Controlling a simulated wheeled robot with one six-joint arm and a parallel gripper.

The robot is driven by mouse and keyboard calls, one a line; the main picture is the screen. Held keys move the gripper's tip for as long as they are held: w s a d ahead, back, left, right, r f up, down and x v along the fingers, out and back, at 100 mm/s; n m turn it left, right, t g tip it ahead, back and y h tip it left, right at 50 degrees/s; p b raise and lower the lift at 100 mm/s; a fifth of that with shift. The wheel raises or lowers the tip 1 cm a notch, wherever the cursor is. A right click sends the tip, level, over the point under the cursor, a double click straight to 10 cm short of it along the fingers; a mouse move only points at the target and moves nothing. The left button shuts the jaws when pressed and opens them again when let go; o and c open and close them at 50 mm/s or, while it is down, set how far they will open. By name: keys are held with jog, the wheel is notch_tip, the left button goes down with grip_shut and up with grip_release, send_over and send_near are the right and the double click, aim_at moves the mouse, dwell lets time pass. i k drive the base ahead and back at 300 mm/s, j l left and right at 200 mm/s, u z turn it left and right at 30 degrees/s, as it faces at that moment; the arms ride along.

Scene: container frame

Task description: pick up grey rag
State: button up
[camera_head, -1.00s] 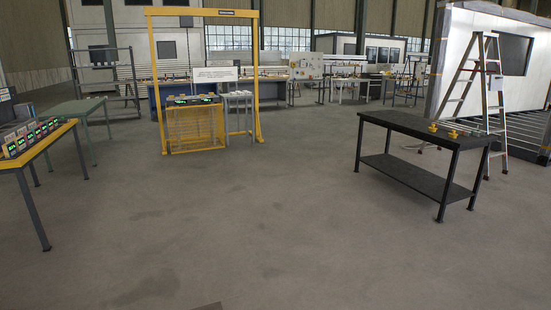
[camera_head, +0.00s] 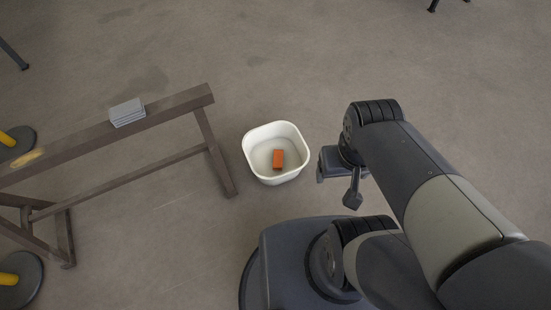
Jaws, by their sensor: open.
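A grey rag (camera_head: 127,112), folded into a small block, lies on the top beam of a brown sawhorse (camera_head: 180,104) at the left. My gripper (camera_head: 336,182) is open and empty, pointing down just right of a white tub. It is well to the right of the rag and apart from it, with the tub and the sawhorse's right end between them. Part of my gripper is hidden by the arm.
The white tub (camera_head: 249,153) stands on the floor between the sawhorse and my gripper, with an orange block (camera_head: 278,159) inside. Yellow posts on dark round bases (camera_head: 22,146) stand at the left edge.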

aim_at(129, 112)
jog(key=u, duration=1.55)
